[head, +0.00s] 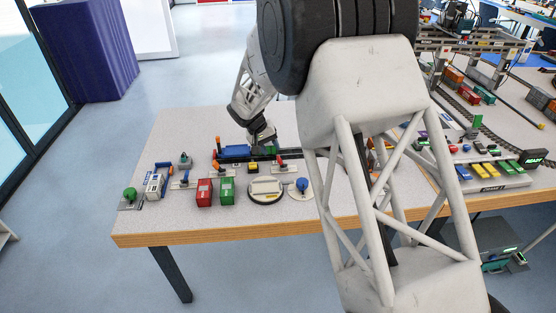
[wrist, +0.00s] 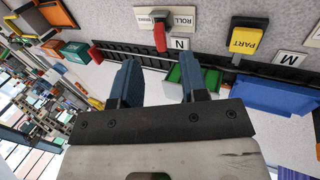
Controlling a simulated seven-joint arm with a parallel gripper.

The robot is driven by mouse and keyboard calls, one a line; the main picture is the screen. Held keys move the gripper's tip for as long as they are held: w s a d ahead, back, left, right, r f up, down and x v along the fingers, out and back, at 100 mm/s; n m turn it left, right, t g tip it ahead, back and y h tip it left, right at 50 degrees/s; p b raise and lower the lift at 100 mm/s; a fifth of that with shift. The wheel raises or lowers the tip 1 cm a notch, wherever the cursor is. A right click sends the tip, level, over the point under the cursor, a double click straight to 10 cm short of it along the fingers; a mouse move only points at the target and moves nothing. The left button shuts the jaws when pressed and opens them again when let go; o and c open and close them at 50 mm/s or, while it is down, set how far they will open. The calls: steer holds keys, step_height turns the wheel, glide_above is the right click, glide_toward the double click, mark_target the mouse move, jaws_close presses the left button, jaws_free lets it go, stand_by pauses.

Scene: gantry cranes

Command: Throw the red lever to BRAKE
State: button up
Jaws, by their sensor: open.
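The red lever (wrist: 160,38) stands on a white plate (wrist: 184,17) marked ROLL on the right, with a smaller, hard-to-read label on the left in the wrist view. Its handle shows in front of the left half of the plate; I cannot tell its exact tilt. In the head view the lever (head: 281,164) is small, right of the yellow button. My gripper (wrist: 158,75) is open and empty, its two blue fingertips apart and pointing toward the lever side. The lever is beyond the fingertips, not between them. In the head view my gripper (head: 262,136) is over the track.
A yellow PART button (wrist: 245,40) is beside the lever. A blue wagon (wrist: 275,95) and a green wagon (wrist: 187,72) are by the dark track. Red (head: 204,192) and green (head: 227,190) containers stand near the table's front. Letter plates N (wrist: 180,43) and M (wrist: 290,58) lie nearby.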

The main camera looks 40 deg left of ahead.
mark_target(278, 159)
steer(key=shift+x, duration=3.45)
jaws_close()
